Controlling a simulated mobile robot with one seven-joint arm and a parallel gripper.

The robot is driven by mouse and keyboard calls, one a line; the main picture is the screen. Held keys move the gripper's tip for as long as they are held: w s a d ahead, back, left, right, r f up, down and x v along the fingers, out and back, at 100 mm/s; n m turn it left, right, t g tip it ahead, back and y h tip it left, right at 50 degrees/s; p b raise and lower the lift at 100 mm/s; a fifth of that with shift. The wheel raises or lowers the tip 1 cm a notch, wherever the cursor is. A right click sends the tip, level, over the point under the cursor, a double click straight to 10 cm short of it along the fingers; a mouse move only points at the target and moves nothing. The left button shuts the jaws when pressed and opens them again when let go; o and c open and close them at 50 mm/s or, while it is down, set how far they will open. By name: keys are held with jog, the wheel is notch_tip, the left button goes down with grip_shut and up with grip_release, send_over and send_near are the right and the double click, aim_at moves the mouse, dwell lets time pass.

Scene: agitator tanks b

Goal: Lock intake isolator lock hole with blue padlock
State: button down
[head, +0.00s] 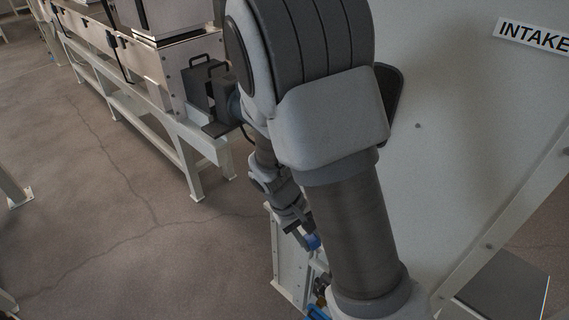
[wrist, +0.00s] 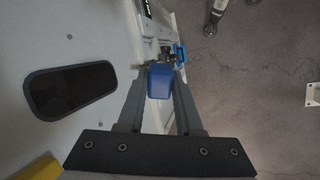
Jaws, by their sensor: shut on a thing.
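My gripper (wrist: 161,84) is shut on the blue padlock (wrist: 160,80), with one finger on each side of its body in the wrist view. The padlock also shows in the head view as a small blue block (head: 313,242) at the end of my arm. Just beyond it in the wrist view is a dark metal fitting (wrist: 168,56) with a blue handle (wrist: 181,51), which looks like the intake isolator. The padlock's shackle and the lock hole are too small or hidden to make out. I cannot tell whether padlock and fitting touch.
A pale panel with an INTAKE sign (head: 536,36) stands on the right. A dark rounded plate (wrist: 72,90) is on a pale surface at left in the wrist view. A long metal bench (head: 150,105) runs along the upper left. The cracked floor (head: 100,210) between is clear.

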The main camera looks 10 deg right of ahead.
jog(key=r+h, duration=0.1)
jog(key=s+d+r+n+h, duration=0.1)
jog(key=r+h+p, duration=0.1)
jog(key=h, duration=0.1)
jog(key=shift+s+d+r+n, duration=0.2)
jog(key=shift+d+n, duration=0.1)
jog(key=shift+n, duration=0.1)
jog(key=r+n+t+h, duration=0.1)
jog(key=w+r+t+h+p, duration=0.1)
jog(key=r+h, duration=0.1)
jog(key=w+r+n+h, duration=0.1)
jog(key=r+h, duration=0.1)
jog(key=shift+d+r+n+t, duration=0.1)
jog(key=shift+r+n+t, duration=0.05)
jog(key=shift+n+t, duration=0.2)
jog(key=w+a+r+n+t+h+p, duration=0.1)
jog(key=w+a+r+n+t, duration=0.4)
jog(key=r+t, duration=0.3)
jog(key=shift+w+a+n+t, duration=0.35)
jog(key=shift+w+a+t, duration=0.15)
jog(key=shift+a, duration=0.4)
jog(key=shift+f, duration=0.1)
jog(key=shift+b+x, duration=0.35)
jog(key=shift+x, duration=2.45)
jog(key=shift+w+d+b, duration=0.15)
jog(key=shift+d+b, duration=0.2)
